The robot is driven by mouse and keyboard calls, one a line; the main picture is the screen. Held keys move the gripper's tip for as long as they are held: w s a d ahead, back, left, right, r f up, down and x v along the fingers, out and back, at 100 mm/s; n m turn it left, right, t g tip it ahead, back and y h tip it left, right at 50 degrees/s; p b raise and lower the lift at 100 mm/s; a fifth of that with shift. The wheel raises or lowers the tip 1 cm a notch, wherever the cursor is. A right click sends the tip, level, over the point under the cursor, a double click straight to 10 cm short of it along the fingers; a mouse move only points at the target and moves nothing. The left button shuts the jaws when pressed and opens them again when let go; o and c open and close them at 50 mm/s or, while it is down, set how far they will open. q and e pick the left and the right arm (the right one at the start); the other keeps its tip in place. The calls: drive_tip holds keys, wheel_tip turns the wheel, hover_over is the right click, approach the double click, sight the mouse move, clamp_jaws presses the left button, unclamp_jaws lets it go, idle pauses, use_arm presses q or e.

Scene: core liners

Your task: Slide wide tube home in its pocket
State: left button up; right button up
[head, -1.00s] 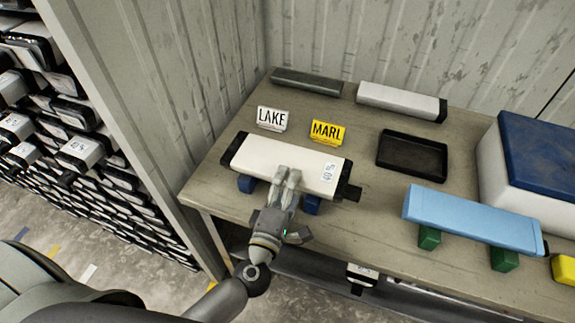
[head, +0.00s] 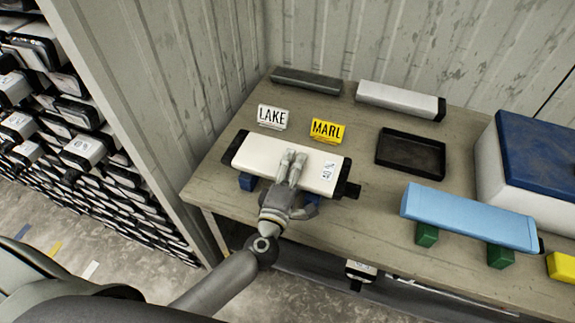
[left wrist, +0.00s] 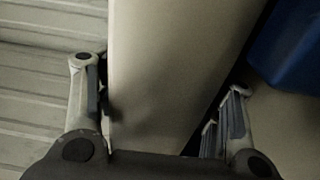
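The wide tube is likely the white one (head: 250,154) with black end caps and a small label, lying across blue supports (head: 247,182) on the table. My left gripper (head: 291,160) is over its middle, coming from the front. In the left wrist view the pale tube (left wrist: 165,60) runs between the spread fingers of the left gripper (left wrist: 160,85). A narrow gap shows beside the left finger; contact at the right fingers is unclear. The rack (head: 75,150) at the left holds many capped tubes; I cannot tell which pocket is meant. My right gripper is not in view.
A LAKE sign (head: 272,117) and a yellow MARL sign (head: 327,131) stand behind the tube. A black tray (head: 411,155), a light blue tube (head: 470,218) on green blocks and a blue-lidded box (head: 540,150) are to the right. Two tubes lie along the back.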

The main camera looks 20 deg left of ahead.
use_arm(q)
drive_tip(key=shift+s+f, duration=0.1)
drive_tip(key=shift+f, duration=0.15)
clamp_jaws()
drive_tip(key=shift+r, duration=0.2)
drive_tip(key=shift+r, duration=0.1)
